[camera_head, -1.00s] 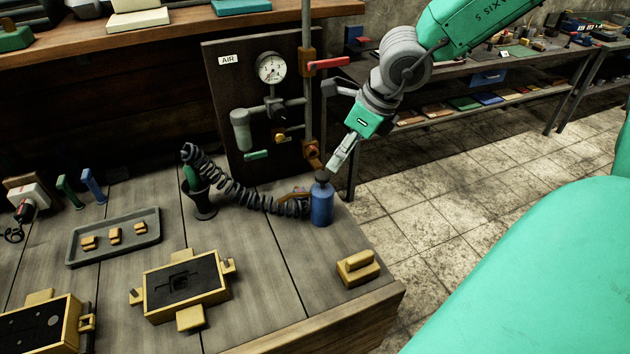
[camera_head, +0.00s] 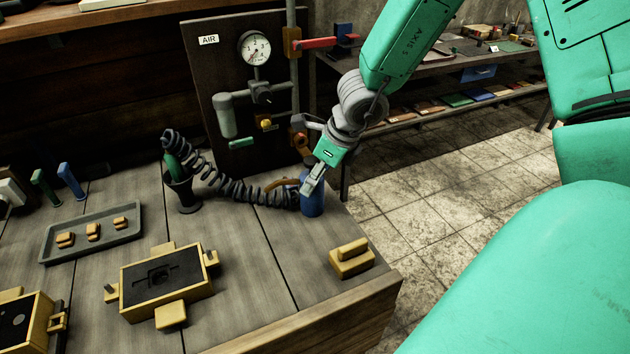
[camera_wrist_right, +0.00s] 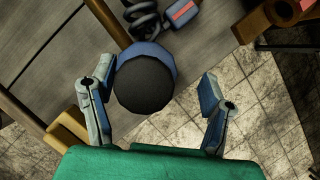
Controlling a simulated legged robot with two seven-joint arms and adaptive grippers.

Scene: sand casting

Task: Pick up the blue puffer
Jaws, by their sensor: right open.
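The blue puffer (camera_head: 313,205) stands upright near the right end of the workbench, its upper part mostly hidden by my right gripper (camera_head: 307,188). In the right wrist view, the puffer's dark round top (camera_wrist_right: 145,84) with a blue rim shows from above. My right gripper (camera_wrist_right: 157,72) is open there, its two fingers spread wide. The puffer top lies between the fingers in that picture, closer to the left finger. I cannot tell whether the fingers touch it. My left gripper is not in view.
A coiled air hose (camera_head: 230,188) ends beside the puffer. An air panel (camera_head: 222,75) with a gauge stands behind.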

